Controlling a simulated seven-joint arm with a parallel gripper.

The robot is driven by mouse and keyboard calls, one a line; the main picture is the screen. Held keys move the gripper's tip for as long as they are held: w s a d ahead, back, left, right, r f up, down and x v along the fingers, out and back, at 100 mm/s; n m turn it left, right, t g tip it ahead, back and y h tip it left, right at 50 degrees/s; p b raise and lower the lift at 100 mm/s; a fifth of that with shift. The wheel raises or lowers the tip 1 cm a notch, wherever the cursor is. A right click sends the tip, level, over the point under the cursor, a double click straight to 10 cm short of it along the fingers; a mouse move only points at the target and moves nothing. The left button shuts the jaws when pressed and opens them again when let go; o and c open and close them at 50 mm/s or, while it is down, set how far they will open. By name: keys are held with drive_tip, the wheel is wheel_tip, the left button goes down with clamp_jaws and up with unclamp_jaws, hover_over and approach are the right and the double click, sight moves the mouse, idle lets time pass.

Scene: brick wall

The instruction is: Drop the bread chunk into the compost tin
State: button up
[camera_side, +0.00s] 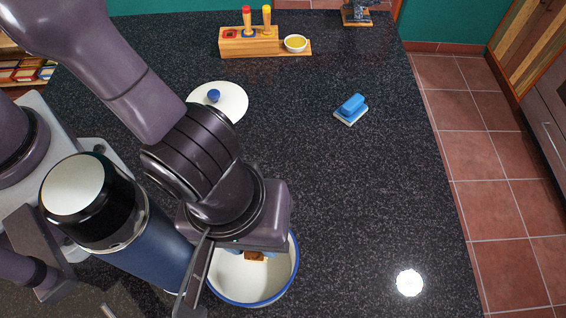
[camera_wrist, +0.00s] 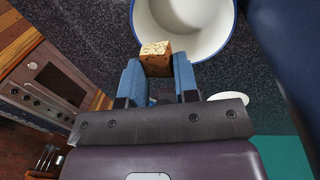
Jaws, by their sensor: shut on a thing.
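The bread chunk (camera_wrist: 156,58) is a small brown block, held between the two blue fingertips of my gripper (camera_wrist: 158,75) in the wrist view. In the side view a bit of the bread chunk (camera_side: 255,256) shows below the wrist, in line with the tin's opening. The compost tin (camera_side: 285,285) is a white round pot with a blue rim, directly under my gripper in that view. In the wrist view the tin (camera_wrist: 220,40) is open, and its visible inside is bare white. The bread overlaps the tin's near rim there; its height above the rim is unclear.
A white lid with a blue knob (camera_side: 230,100) lies on the dark counter (camera_side: 350,200) behind the tin. A blue sponge-like brush (camera_side: 352,108) is farther right. The counter right of the tin is mostly clear.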

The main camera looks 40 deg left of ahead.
drive_tip(key=shift+s+a+f+m, duration=0.1)
drive_tip(key=shift+f+m, duration=0.05)
drive_tip(key=shift+m, duration=0.25)
drive_tip(key=shift+f, duration=3)
drive_tip(key=o, duration=1)
drive_tip(key=shift+c, duration=0.2)
wheel_tip(320, 180, up, 13)
drive_tip(key=a, duration=0.1)
drive_tip(key=shift+s+a, duration=0.25)
drive_tip(key=shift+s, duration=0.2)
